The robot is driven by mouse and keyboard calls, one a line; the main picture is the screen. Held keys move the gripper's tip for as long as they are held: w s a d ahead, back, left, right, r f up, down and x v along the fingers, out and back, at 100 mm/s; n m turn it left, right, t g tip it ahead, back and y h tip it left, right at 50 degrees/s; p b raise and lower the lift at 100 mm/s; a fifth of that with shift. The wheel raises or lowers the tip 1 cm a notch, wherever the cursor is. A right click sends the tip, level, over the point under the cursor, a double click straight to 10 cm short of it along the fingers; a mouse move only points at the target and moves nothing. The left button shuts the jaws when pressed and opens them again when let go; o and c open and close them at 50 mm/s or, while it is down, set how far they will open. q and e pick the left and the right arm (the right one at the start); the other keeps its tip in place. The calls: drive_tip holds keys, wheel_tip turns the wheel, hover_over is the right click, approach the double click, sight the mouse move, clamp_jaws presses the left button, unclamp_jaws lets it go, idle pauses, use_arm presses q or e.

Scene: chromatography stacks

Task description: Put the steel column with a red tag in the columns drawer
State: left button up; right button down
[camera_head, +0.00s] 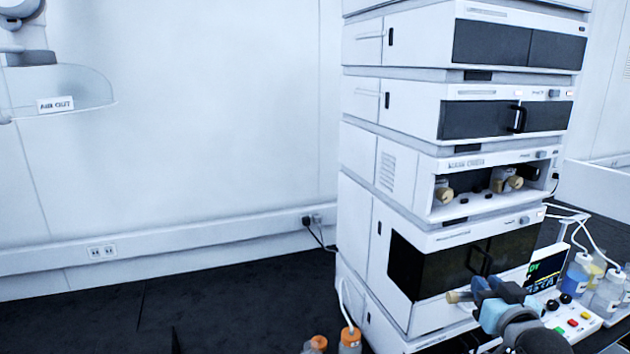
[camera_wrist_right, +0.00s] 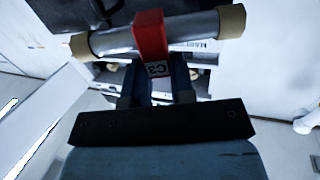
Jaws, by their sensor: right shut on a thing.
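My right gripper (camera_wrist_right: 158,88) is shut on the steel column (camera_wrist_right: 112,40), which carries a red tag (camera_wrist_right: 150,36) marked C3 and has tan end caps. The column lies across the fingertips in the right wrist view. In the head view, my right gripper (camera_head: 484,294) is low in front of the instrument stack, and only a tan end cap (camera_head: 459,297) of the column shows clearly. An open-fronted module (camera_head: 436,212) of the stack holds fittings with tan ends. I cannot make out which part is the columns drawer. My left gripper is not in view.
The instrument stack (camera_head: 367,230) stands right of centre. A control box with coloured buttons (camera_head: 590,325) and several bottles (camera_head: 607,290) stand at the lower right. Orange-capped bottles (camera_head: 349,338) stand at the bottom. The dark bench (camera_head: 150,310) at left is clear.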

drive_tip(key=s+a+f+p, duration=0.2)
drive_tip(key=s+a+f, duration=0.2)
drive_tip(key=s+a, duration=0.4)
drive_tip(key=s+a+f, duration=0.1)
drive_tip(key=s+f, duration=0.3)
drive_tip(key=f, duration=0.3)
drive_tip(key=shift+s+f, duration=0.2)
drive_tip(key=shift+s, duration=0.15)
drive_tip(key=shift+a, duration=0.15)
